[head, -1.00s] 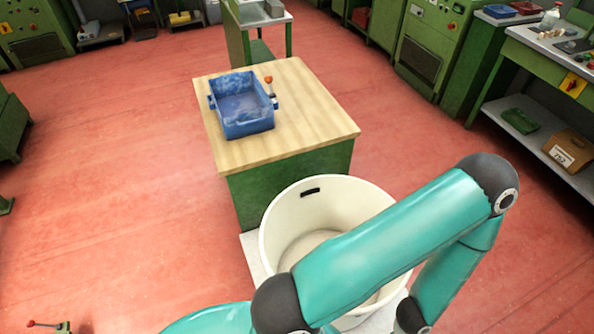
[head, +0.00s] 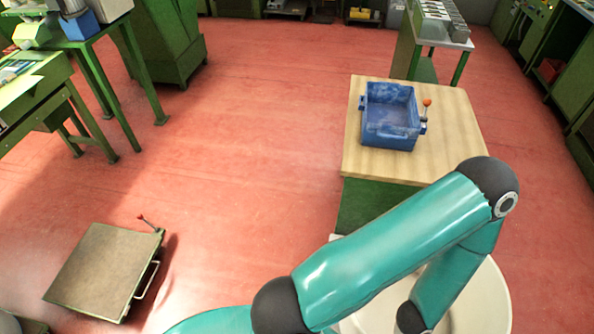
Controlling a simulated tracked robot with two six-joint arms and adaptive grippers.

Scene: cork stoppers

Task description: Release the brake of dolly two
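A low flat dolly (head: 100,268) stands on the red floor at the lower left of the head view. A lever with a red knob (head: 146,221) rises at its far right corner, and a pale handle sits on its right side. No label tells which dolly it is. One of my teal arms crosses the lower right. Neither gripper shows, and no gripper is near the dolly in view.
A wooden-topped green block (head: 455,135) carries a blue bin (head: 390,116) with an orange-knobbed lever (head: 427,103). A cream tub (head: 492,295) stands in front, partly behind my arm. Green tables (head: 95,45) line the left. The middle floor is clear.

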